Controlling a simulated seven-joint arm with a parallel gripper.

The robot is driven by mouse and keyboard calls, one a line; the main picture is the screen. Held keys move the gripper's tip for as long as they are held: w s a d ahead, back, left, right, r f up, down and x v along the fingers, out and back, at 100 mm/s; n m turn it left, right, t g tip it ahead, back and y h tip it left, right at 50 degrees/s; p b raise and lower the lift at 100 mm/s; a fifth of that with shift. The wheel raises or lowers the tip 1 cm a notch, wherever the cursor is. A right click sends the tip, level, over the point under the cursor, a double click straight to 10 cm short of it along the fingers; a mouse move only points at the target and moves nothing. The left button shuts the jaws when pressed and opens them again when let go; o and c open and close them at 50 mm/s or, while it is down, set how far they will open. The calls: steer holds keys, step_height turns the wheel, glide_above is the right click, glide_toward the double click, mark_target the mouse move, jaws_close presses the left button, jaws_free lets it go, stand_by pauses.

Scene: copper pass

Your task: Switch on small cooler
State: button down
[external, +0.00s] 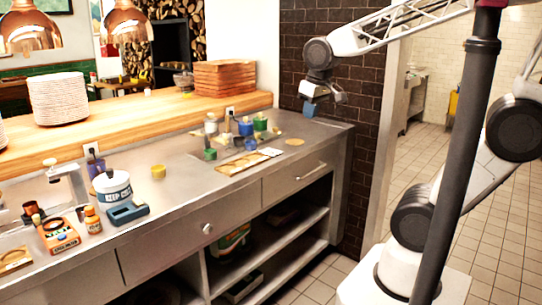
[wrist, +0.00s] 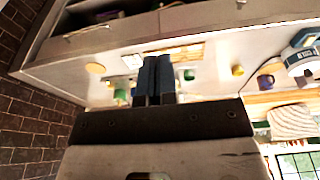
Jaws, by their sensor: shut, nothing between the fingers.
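A round white-and-blue tub (external: 112,188) with lettering on its side and a dark knob on its lid stands on the left part of the steel counter; it may be the small cooler. I cannot make out a switch on it. It also shows at the right of the wrist view (wrist: 301,58). A blue-grey device (external: 127,213) lies in front of it. My gripper (external: 311,108) is high above the counter's right end, far from the tub. Its blue fingers (wrist: 153,78) are together and empty.
Several small jars and bottles (external: 246,126) stand at the counter's back right, by a wooden board (external: 240,163). A yellow cup (external: 158,172), an orange box (external: 60,236) and a small bottle (external: 92,219) are farther left. A brick wall (external: 330,165) is at the right.

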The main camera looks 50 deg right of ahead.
steer(key=w+a+r, duration=0.2)
steer(key=w+a, duration=0.6)
steer(key=w, duration=0.2)
glide_above(136, 199)
steer(key=s, duration=0.3)
steer(key=s+x, duration=0.2)
steer(key=x, duration=0.6)
steer(key=shift+f, duration=0.15)
steer(key=x, duration=1.3)
steer(key=shift+s+f, duration=0.15)
steer(key=shift+f, duration=0.25)
